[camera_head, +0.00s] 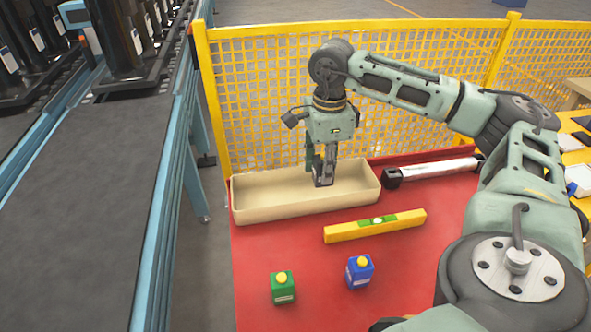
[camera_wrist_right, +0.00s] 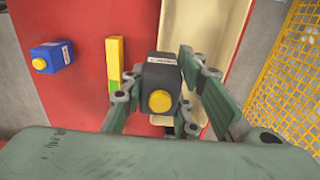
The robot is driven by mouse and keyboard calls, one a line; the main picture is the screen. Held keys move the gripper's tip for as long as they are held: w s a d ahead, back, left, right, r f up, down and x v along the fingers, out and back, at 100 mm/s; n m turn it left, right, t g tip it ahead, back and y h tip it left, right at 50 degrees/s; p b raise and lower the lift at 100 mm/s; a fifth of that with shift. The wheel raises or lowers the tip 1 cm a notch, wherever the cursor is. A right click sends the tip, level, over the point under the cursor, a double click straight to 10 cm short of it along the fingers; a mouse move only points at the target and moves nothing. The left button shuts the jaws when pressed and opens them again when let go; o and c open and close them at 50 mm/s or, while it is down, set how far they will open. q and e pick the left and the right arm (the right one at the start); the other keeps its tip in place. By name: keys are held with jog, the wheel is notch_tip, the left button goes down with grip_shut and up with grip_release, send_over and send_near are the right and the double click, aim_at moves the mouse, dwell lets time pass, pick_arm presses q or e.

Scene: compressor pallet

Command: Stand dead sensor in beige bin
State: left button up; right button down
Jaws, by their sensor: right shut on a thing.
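My right gripper (camera_head: 323,182) points down over the right part of the beige bin (camera_head: 255,205). It is shut on a small dark sensor with a yellow button (camera_wrist_right: 158,70), which the right wrist view shows between the two fingers, button towards the camera. In the head view the fingers mostly hide the sensor, and I cannot tell whether it touches the bin floor. The rest of the bin looks empty. My left gripper is not in view.
On the red table (camera_head: 300,245), a yellow level (camera_head: 345,233) lies before the bin. A green block (camera_head: 284,290) and a blue block (camera_head: 360,273) stand nearer. A silver cylinder (camera_head: 435,171) lies right of the bin. A yellow mesh fence (camera_head: 260,110) stands behind.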

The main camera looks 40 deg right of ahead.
jog(key=w+a+f, duration=0.1)
jog(key=w+f, duration=0.1)
jog(key=w, duration=0.1)
jog(key=w+a+f+p, duration=0.1)
jog(key=w+a+f, duration=0.1)
jog(key=w, duration=0.1)
jog(key=w+a+f+p, duration=0.1)
jog(key=w+f, duration=0.1)
jog(key=w, duration=0.1)
jog(key=shift+w+a+f, duration=0.15)
jog(key=shift+w+a, duration=0.1)
jog(key=shift+a, duration=0.15)
notch_tip(320, 180, down, 3)
jog(key=shift+f+p, duration=0.1)
jog(key=shift+p, duration=0.4)
jog(key=shift+f, duration=0.45)
jog(key=shift+f, duration=0.1)
jog(key=c, duration=1.4)
grip_release()
